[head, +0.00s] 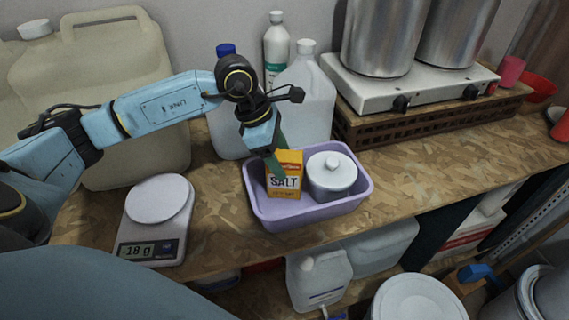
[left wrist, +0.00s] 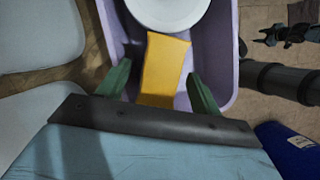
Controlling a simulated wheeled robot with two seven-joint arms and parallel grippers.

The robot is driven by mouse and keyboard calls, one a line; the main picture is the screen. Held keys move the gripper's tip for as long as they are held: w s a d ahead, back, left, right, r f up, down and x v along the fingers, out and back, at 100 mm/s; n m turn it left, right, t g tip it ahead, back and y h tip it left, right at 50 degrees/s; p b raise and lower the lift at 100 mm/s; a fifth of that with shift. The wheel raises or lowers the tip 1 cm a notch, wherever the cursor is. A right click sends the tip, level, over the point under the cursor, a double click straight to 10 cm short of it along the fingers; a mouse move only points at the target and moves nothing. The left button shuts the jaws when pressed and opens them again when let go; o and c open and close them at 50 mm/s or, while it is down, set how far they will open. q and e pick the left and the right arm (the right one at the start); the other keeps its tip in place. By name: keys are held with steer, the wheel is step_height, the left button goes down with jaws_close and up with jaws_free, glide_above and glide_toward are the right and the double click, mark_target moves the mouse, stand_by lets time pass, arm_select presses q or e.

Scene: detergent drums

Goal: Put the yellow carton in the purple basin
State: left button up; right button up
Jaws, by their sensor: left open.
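The yellow carton (head: 285,183), marked SALT, stands upright inside the purple basin (head: 308,215), on its left side. My left gripper (head: 276,163) is right at the carton's top. In the left wrist view the carton (left wrist: 165,68) lies between the two green fingers of the left gripper (left wrist: 160,90), with gaps on both sides. The fingers are open. The basin also shows in the left wrist view (left wrist: 222,50).
A white lidded pot (head: 332,177) sits in the basin right of the carton. Plastic jugs (head: 310,100) stand close behind the basin. A kitchen scale (head: 157,220) reading -18 g is at the left. A stove (head: 400,90) with steel pots stands at the back right. The bench right of the basin is clear.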

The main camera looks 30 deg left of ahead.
arm_select(q)
steer(key=v, duration=0.9)
steer(key=shift+b, duration=0.35)
